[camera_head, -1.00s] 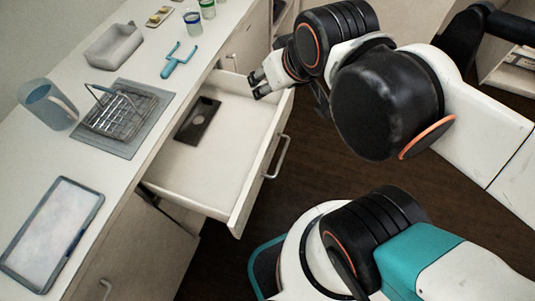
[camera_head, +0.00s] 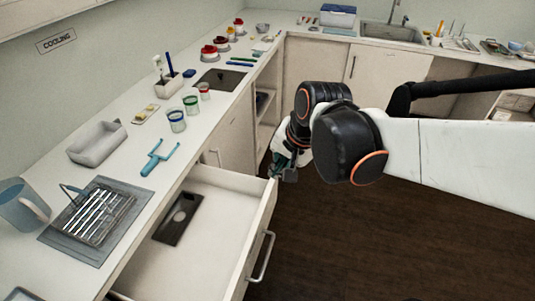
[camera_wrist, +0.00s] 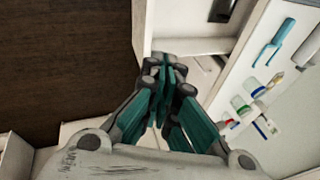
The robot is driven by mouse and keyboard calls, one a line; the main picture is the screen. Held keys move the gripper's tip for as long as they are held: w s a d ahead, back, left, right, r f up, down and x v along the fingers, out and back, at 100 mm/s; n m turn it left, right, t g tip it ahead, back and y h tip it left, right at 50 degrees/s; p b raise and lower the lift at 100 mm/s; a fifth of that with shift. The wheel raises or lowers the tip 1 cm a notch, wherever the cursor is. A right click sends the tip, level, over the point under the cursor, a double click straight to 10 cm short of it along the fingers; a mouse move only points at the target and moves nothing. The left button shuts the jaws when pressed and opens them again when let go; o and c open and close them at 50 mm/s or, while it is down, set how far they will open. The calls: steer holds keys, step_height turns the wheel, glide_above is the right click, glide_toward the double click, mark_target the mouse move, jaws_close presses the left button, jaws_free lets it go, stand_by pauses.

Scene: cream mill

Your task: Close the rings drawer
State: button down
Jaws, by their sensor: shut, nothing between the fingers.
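The open white drawer (camera_head: 205,235) sticks out from under the counter in the head view, with a metal bar handle (camera_head: 262,256) on its front. A dark flat plate with a round hole (camera_head: 178,219) lies inside it. No label for rings is readable. My gripper (camera_head: 276,172) is at the drawer's far front corner, its fingers pointing down and partly hidden by my wrist. In the wrist view my gripper (camera_wrist: 165,62) is shut and empty, its fingertips by the drawer's side wall (camera_wrist: 195,46). I cannot tell whether they touch it.
Dark floor (camera_head: 350,230) is clear right of the drawer.

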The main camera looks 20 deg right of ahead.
steer(key=w+d+f+m+g+b, duration=0.2)
steer(key=w+d+f+m, duration=0.1)
steer(key=d+f+m, duration=0.45)
steer(key=w+d+f+m+g+b, duration=0.1)
steer(key=w+d+f+m+b, duration=0.2)
steer(key=f+m, duration=0.7)
steer(key=w+a+f+b, duration=0.2)
steer(key=f, duration=0.3)
steer(key=w+a+f+n+b, duration=0.1)
steer(key=w+a+f+b, duration=0.1)
steer(key=f, duration=0.4)
steer(key=shift+y, duration=0.4)
steer(key=shift+w+f, duration=0.1)
steer(key=shift+f, duration=0.05)
